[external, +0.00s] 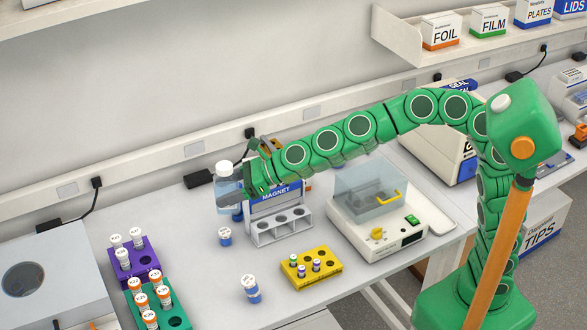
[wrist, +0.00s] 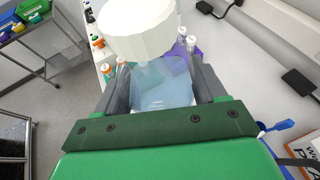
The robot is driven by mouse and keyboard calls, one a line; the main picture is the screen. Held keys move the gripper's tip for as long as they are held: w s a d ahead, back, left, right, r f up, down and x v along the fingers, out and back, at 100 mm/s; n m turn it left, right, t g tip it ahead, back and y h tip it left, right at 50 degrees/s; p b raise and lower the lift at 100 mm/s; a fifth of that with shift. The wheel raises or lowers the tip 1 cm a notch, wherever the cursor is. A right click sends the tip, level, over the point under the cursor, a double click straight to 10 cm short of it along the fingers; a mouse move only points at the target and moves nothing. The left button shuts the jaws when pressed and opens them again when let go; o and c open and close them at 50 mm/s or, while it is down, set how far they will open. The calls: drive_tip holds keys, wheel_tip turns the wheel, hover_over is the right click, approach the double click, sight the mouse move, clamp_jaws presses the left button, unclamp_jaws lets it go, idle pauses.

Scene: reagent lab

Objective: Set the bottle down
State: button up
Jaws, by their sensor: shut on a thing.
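A clear bottle (external: 228,188) with a white cap and bluish liquid is held above the bench, left of the magnet rack. My gripper (external: 244,190) is shut on it. In the wrist view the bottle (wrist: 160,80) stands between the two grey fingers of my gripper (wrist: 158,95), with its big white cap toward the camera. The bottle looks upright. Its base is hidden in the wrist view, and I see no contact with the bench (external: 185,245).
A magnet rack (external: 282,225) stands just right of the bottle, with small vials (external: 225,236) near it. A purple rack (external: 138,268), a teal rack (external: 175,318) and a yellow rack (external: 312,270) hold tubes. A balance (external: 380,225) stands right. Bench between racks is partly free.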

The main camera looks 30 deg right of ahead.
wheel_tip(320, 180, down, 27)
drive_tip(key=shift+r, duration=0.2)
drive_tip(key=shift+w, duration=0.1)
idle(0.7)
drive_tip(key=o, duration=1.2)
drive_tip(key=v, duration=0.6)
drive_tip(key=shift+d+r, duration=0.2)
drive_tip(key=shift+d, duration=0.15)
drive_tip(key=shift+o, duration=0.5)
drive_tip(key=shift+s+d+r, duration=0.1)
drive_tip(key=shift+s+d, duration=0.2)
drive_tip(key=shift+d, duration=0.05)
